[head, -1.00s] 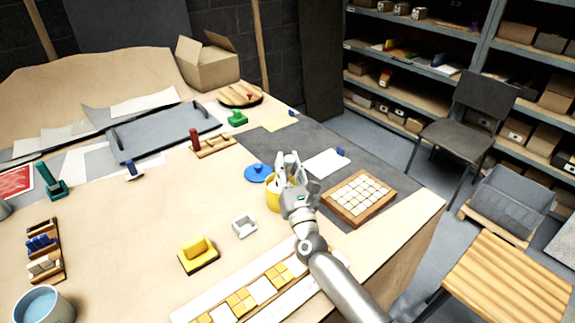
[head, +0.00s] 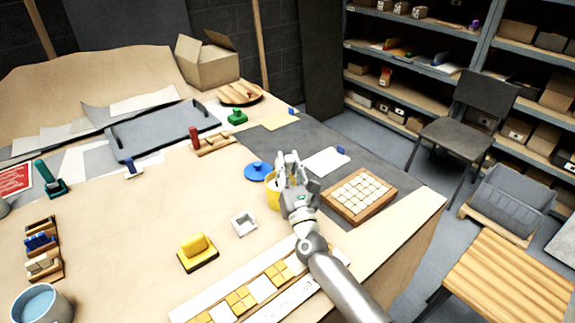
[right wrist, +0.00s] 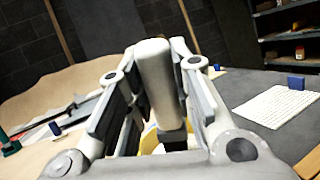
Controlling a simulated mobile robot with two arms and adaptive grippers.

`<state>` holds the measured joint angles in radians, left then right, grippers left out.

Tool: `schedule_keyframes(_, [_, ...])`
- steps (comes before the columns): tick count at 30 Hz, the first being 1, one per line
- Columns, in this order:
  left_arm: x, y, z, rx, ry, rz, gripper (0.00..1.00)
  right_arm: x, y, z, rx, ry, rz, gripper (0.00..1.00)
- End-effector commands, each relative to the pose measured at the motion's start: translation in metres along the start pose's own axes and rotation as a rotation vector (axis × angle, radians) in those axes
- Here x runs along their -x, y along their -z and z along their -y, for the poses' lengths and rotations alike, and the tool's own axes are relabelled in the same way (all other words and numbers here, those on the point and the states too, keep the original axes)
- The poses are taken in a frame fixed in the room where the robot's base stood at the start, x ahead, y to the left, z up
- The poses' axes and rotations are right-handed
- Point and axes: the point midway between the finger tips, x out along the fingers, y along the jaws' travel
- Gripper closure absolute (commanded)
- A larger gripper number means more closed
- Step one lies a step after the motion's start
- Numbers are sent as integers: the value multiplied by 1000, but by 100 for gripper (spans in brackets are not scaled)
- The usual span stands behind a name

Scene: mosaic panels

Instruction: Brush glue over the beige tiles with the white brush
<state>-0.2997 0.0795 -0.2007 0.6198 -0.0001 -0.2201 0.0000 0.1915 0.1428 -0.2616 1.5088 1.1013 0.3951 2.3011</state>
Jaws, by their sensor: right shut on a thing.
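The beige tiles (head: 352,190) sit in rows in a wooden frame (head: 328,206) at the right of the table. My right gripper (head: 291,168) is at a yellow pot (head: 272,192), to the left of the frame. In the right wrist view it is shut on the white brush (right wrist: 155,75), whose pale handle stands upright between the fingers. The brush's lower end is hidden by the gripper; part of the yellow pot (right wrist: 151,138) shows behind it. I cannot tell how deep the brush is in the pot. My left gripper is not in view.
A blue lid (head: 258,171) lies just left of the pot. A white sheet (head: 325,161) lies behind the frame. A small white holder (head: 243,223), a yellow block (head: 197,252) and a yellow-and-white tile strip (head: 250,290) are nearer.

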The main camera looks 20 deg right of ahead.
Motion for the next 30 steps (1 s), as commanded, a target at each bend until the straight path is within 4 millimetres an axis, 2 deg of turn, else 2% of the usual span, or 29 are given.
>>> schedule_keyframes(30, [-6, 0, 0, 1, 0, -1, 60, 2, 6, 1, 0, 0, -3, 100])
